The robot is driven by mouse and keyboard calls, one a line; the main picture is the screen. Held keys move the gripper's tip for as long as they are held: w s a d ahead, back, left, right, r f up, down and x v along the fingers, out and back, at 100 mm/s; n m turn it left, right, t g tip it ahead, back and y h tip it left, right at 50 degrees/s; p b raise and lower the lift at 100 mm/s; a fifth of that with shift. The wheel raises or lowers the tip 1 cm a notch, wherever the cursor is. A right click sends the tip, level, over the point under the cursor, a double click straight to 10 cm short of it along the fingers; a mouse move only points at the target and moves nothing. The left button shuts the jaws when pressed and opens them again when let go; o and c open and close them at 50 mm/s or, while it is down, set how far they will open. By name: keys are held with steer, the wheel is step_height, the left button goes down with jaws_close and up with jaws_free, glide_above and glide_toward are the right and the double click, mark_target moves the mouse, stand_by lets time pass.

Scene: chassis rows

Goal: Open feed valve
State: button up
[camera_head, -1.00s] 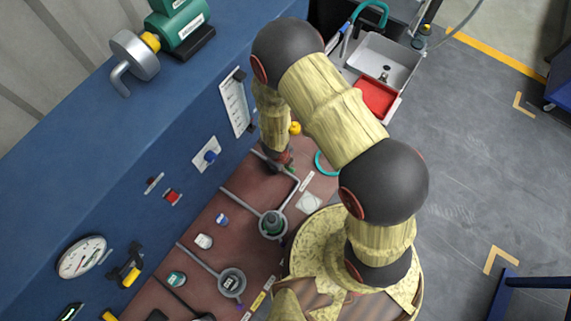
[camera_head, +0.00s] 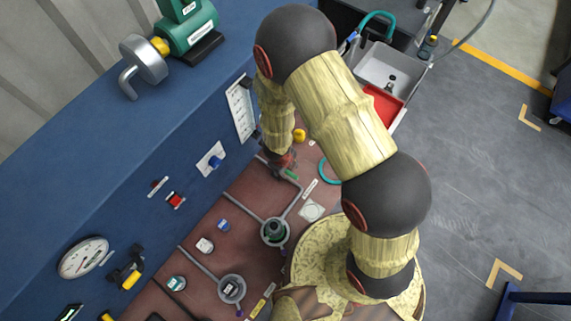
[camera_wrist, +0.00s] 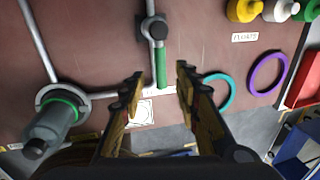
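A valve (camera_wrist: 153,28) with a dark round body and a green lever (camera_wrist: 161,68) sits on a grey pipe on the brown panel in the wrist view. The lever points down the picture, roughly along the pipe. I cannot read a label naming it as the feed valve. My gripper (camera_wrist: 158,80) is open and empty, its two fingers on either side of the lever's lower end in that view. Contact is not visible. In the head view, the green lever (camera_head: 291,174) shows just beside my gripper (camera_head: 281,160), which is mostly hidden by my arm.
A glass-like fitting with a green ring (camera_wrist: 58,115) stands left of my gripper. Teal (camera_wrist: 218,91) and purple (camera_wrist: 268,73) rings lie right. Yellow (camera_wrist: 243,9) and white knobs are at top right. A blue wall (camera_head: 130,180) with a gauge (camera_head: 84,257) borders the panel.

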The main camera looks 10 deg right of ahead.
step_height(320, 180, up, 7)
steer(key=s+a, duration=0.1)
stand_by(0.4)
stand_by(0.6)
